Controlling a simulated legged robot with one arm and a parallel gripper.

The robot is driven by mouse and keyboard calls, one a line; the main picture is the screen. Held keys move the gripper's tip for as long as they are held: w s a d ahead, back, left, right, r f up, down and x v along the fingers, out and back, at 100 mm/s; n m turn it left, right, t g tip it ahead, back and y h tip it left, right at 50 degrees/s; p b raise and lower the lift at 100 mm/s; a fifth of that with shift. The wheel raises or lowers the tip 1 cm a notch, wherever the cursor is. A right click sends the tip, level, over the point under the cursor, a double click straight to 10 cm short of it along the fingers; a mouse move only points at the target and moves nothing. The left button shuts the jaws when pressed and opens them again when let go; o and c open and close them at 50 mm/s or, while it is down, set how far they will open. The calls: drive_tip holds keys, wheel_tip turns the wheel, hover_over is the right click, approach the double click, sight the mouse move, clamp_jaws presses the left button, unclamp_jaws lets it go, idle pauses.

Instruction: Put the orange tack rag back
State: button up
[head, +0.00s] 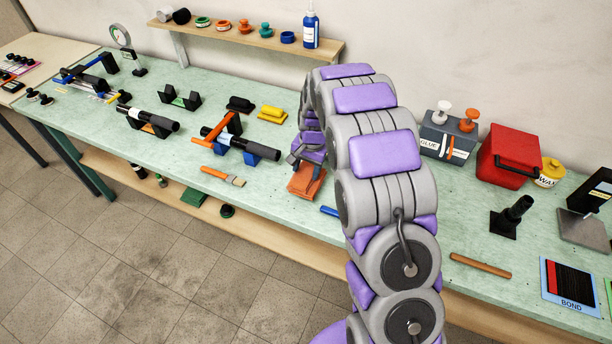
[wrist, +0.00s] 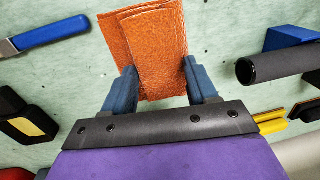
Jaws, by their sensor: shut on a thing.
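The orange tack rag (head: 304,181) is a flat folded cloth at the front part of the green bench, left of my arm in the head view. In the wrist view the rag (wrist: 150,48) lies between the two dark blue fingers and extends beyond their tips. My gripper (head: 309,164) is shut on the rag. It also shows in the wrist view (wrist: 160,85). Whether the rag touches the bench or hangs just above it, I cannot tell. My arm hides the bench behind and right of the gripper.
A blue-handled tool (wrist: 45,37) lies beside the rag. A brush (head: 224,176) and a dark tube on blue supports (head: 240,146) are to the left. A red box (head: 508,157) and a glue caddy (head: 447,136) stand right. Bare bench (head: 285,205) shows near the front edge.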

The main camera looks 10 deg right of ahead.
sight(306, 173)
drive_tip(key=shift+w, duration=0.2)
drive_tip(key=shift+f+b, duration=0.65)
drive_tip(key=shift+f, duration=1.2)
drive_tip(key=shift+r, duration=0.1)
drive_tip(key=o, duration=1.4)
drive_tip(key=shift+r, duration=0.1)
